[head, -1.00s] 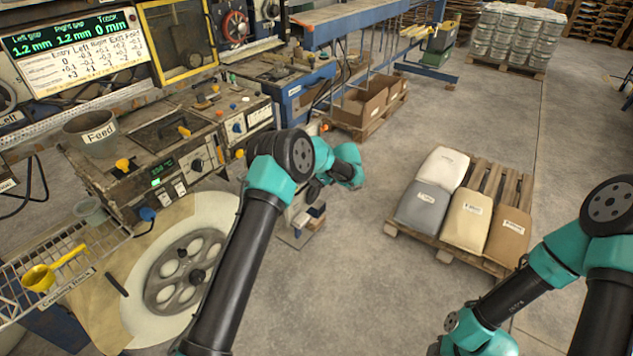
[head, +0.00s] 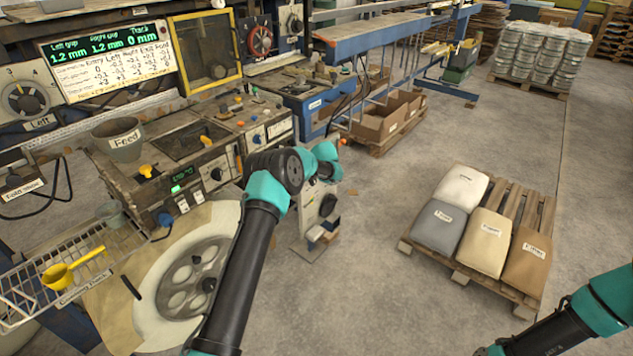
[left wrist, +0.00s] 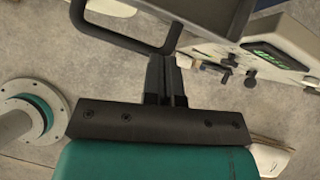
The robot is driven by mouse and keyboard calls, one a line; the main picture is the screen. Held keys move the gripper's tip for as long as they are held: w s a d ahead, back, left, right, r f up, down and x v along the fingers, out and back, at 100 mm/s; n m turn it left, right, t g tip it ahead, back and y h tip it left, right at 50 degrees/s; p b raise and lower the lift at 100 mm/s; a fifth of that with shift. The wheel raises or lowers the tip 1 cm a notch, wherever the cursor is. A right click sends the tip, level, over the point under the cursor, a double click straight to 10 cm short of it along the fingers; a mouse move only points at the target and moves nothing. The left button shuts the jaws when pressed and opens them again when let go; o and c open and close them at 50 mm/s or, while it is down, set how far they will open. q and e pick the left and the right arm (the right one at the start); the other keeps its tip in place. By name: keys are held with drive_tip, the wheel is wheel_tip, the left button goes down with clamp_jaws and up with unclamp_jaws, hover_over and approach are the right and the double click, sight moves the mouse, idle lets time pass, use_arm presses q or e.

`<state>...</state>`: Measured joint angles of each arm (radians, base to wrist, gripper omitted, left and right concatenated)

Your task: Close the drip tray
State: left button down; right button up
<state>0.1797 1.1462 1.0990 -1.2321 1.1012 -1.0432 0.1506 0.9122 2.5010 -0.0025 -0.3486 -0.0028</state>
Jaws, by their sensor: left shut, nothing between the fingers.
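In the left wrist view my left gripper (left wrist: 167,70) is shut, its two dark fingers together with nothing between them. Just beyond the fingertips is a dark bar-shaped frame (left wrist: 115,38), like a handle, with a dark panel (left wrist: 212,14) beside it. I cannot tell for certain whether these belong to the drip tray, or whether the fingers touch the frame. In the head view my left arm reaches over the machine front and its fingers are hidden. No drip tray can be clearly picked out there. My right gripper is out of view; only part of its arm shows at the lower right.
A pale unit with a green display (left wrist: 270,52) is right of the fingers in the left wrist view. In the head view a white machine (head: 318,215) stands beside my left wrist. A pallet with sacks (head: 480,240) stands right, with clear floor between.

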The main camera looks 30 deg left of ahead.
use_arm(q)
drive_tip(key=shift+w+a, duration=0.1)
drive_tip(key=shift+a, duration=0.3)
drive_tip(key=d+f+v, duration=0.1)
drive_tip(key=d+v, duration=0.1)
drive_tip(key=v, duration=1.1)
drive_tip(key=shift+d+f, duration=0.2)
